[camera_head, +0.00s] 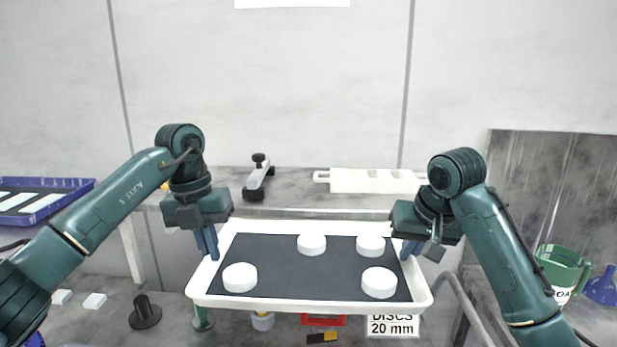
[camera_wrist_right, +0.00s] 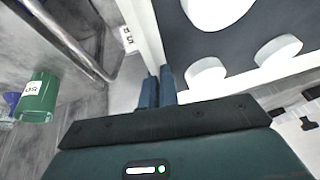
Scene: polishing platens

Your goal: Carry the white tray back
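The white tray (camera_head: 300,305) has a dark mat inside with several white discs on it, such as one at the front left (camera_head: 239,277). It appears level and raised above the bench in the head view. My left gripper (camera_head: 207,243) is shut on its left rim. My right gripper (camera_head: 411,250) is shut on its right rim. In the right wrist view, the blue fingers of my right gripper (camera_wrist_right: 158,88) lie close together at the tray's white wall (camera_wrist_right: 146,30). The rim between the fingers is mostly hidden.
A blue tray (camera_head: 40,186) is at far left. A green jug (camera_head: 562,268) stands at right. A "DISCS 20 mm" label (camera_head: 393,326) shows below the tray.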

